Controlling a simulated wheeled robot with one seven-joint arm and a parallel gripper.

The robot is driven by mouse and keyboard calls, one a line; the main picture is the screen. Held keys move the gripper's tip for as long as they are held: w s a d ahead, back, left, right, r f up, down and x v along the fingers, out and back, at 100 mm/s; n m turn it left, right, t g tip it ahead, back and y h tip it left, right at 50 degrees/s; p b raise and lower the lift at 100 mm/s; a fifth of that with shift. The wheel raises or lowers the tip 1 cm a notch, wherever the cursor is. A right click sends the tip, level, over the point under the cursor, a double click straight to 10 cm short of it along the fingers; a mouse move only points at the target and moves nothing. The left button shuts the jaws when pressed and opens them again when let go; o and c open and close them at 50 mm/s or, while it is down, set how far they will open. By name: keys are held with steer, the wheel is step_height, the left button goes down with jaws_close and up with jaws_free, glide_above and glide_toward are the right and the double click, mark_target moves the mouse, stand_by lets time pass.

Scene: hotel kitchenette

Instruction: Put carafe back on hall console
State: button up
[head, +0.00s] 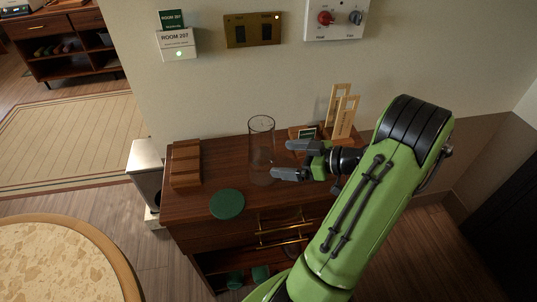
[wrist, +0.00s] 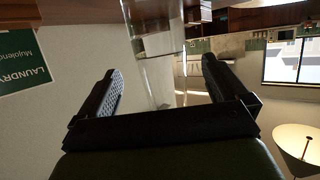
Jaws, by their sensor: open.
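The carafe (head: 261,152) is a tall clear glass vessel. It stands upright on the dark wooden hall console (head: 222,165), near the middle of its top. My gripper (head: 283,160) is open just right of the carafe, its fingers pointing left toward it. In the wrist view the carafe (wrist: 158,52) shows between and beyond the open fingers of my gripper (wrist: 160,70). The fingers do not close on the glass.
A green round mat (head: 227,204) lies at the console's front. A slatted wooden rack (head: 186,165) stands at its left end. Wooden card holders (head: 343,117) stand behind my gripper. A round table (head: 120,262) is at lower left. Wall switches (head: 253,30) are above.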

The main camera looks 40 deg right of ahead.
steer(key=v, duration=0.4)
steer(key=shift+s+p, duration=0.1)
steer(key=shift+p, duration=0.2)
